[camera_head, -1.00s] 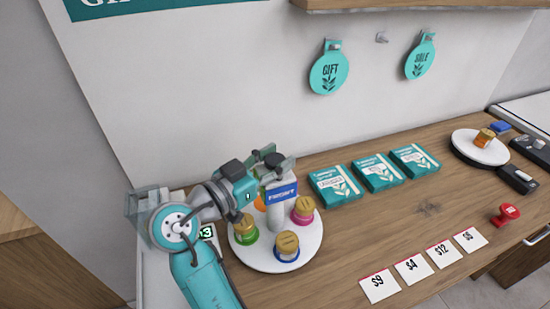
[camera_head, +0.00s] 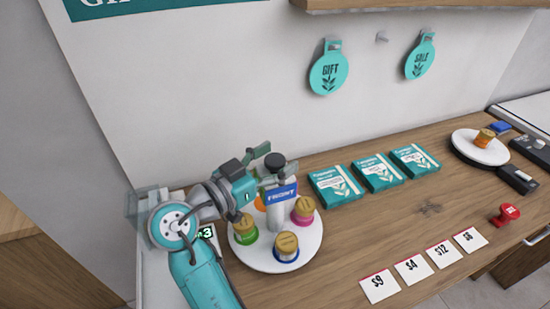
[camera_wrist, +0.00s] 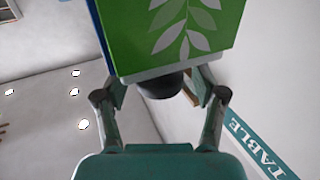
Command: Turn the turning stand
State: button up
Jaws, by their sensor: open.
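The turning stand is a white round plate (camera_head: 308,248) at the counter's left end, with a central post (camera_head: 274,218), a blue FRONT sign (camera_head: 281,195) and a dark knob (camera_head: 274,160) on top. Jars with gold lids stand on it: green (camera_head: 245,232), blue (camera_head: 286,248) and pink (camera_head: 303,211); an orange one is mostly hidden behind my arm. My gripper (camera_head: 267,168) is open at the post's top, beside the knob. In the wrist view, a green leaf panel (camera_wrist: 180,35) and the dark knob (camera_wrist: 160,85) show between the spread fingers. Whether they touch is unclear.
Three teal boxes (camera_head: 377,173) stand right of the stand. Price cards (camera_head: 412,268) lie along the front edge, near a red stamp (camera_head: 504,215). A second round white stand (camera_head: 478,152) is farther right.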

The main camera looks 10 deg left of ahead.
jog(key=v, duration=1.2)
jog(key=shift+a, duration=0.1)
